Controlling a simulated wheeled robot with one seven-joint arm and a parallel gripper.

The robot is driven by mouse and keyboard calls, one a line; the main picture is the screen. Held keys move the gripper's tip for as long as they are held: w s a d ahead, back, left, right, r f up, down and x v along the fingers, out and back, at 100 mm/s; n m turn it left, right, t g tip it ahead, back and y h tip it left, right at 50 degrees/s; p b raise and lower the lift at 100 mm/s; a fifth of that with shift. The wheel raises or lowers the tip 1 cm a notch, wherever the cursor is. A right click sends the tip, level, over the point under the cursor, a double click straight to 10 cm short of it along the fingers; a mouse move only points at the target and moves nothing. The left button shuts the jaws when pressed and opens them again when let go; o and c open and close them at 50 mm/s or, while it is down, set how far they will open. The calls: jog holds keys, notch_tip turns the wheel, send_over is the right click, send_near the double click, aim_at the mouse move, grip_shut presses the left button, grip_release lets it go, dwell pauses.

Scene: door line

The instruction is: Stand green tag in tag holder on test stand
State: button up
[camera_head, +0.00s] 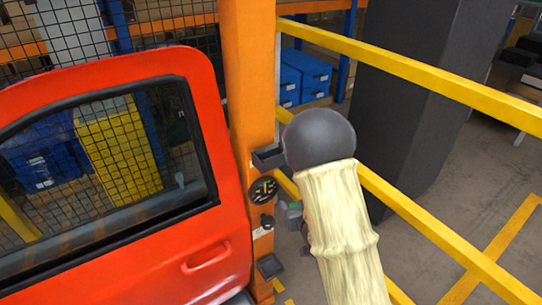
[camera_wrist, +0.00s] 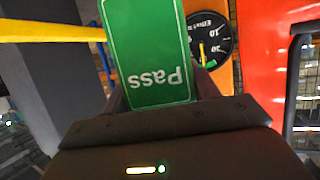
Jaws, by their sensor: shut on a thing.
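The green tag (camera_wrist: 160,50), marked "Pass", is held in my gripper (camera_wrist: 160,96), which is shut on it. In the wrist view the word appears upside down. The test stand appears as an orange post (camera_head: 250,80) with a round dark gauge (camera_head: 263,190), also seen beside the tag in the wrist view (camera_wrist: 210,40). Two dark tray-like fittings are on the post: an upper one (camera_head: 268,157) and a lower one (camera_head: 270,266). I cannot tell which is the tag holder. In the head view my pale-sleeved arm hides most of my gripper beside the post.
A red vehicle door (camera_head: 215,255) stands close left of the post. Yellow rails (camera_head: 430,78) run to the right of the post, in front of a dark grey column (camera_head: 410,110). Blue bins (camera_head: 305,75) stand behind. A dark knob (camera_head: 266,221) sits below the gauge.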

jog(key=s+r+n+g+y+p, duration=0.1)
jog(key=s+r, duration=0.3)
jog(key=r, duration=0.8)
jog(key=s+d+r+n+g+y+p, duration=0.1)
jog(key=s+r+p, duration=0.3)
jog(key=r, duration=0.8)
jog(key=shift+d+r+n+y, duration=0.15)
jog(key=shift+d+n+y, duration=0.05)
jog(key=shift+n+y, duration=0.7)
jog(key=p, duration=0.5)
send_over(261, 130)
jog(key=s+d, duration=0.2)
jog(key=s, duration=0.1)
jog(key=shift+a, duration=0.1)
jog(key=shift+s, duration=0.1)
jog(key=shift+f+p, duration=0.8)
jog(key=shift+f, duration=1)
